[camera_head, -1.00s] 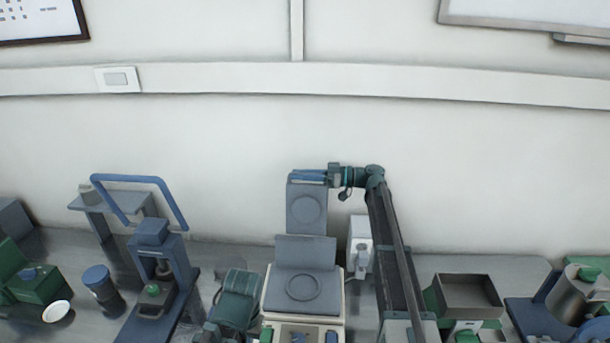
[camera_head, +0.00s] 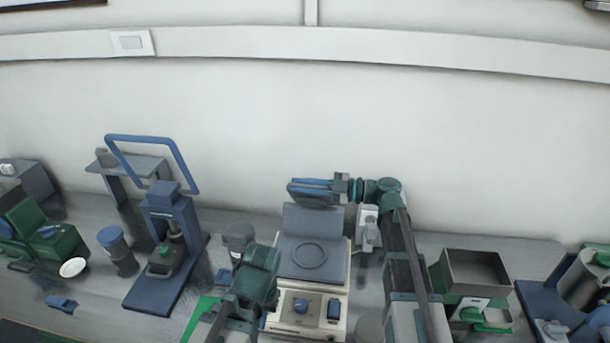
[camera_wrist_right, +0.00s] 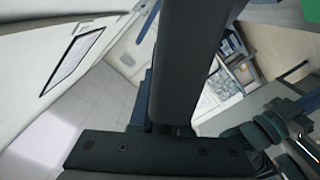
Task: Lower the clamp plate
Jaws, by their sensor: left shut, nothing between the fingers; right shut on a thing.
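The clamp plate (camera_head: 318,199) is a dark grey plate with a blue edge, raised above the cream press (camera_head: 279,319) and seen almost edge-on, tilted forward. Below it lies the grey lower plate (camera_head: 312,259) with a round mark; a clear gap separates them. My right gripper (camera_head: 341,189) is shut on the clamp plate's raised edge, at its right end. My left gripper (camera_head: 258,268) is shut and empty, low at the left of the press. Its fingertips are hard to make out. In the right wrist view, dark parts fill the middle and hide the grip.
A blue press with a raised handle (camera_head: 152,140) and a dark jar (camera_head: 117,250) stand at the left. An open metal box (camera_head: 474,272) stands at the right. A small white device (camera_head: 367,226) is close beside my right arm.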

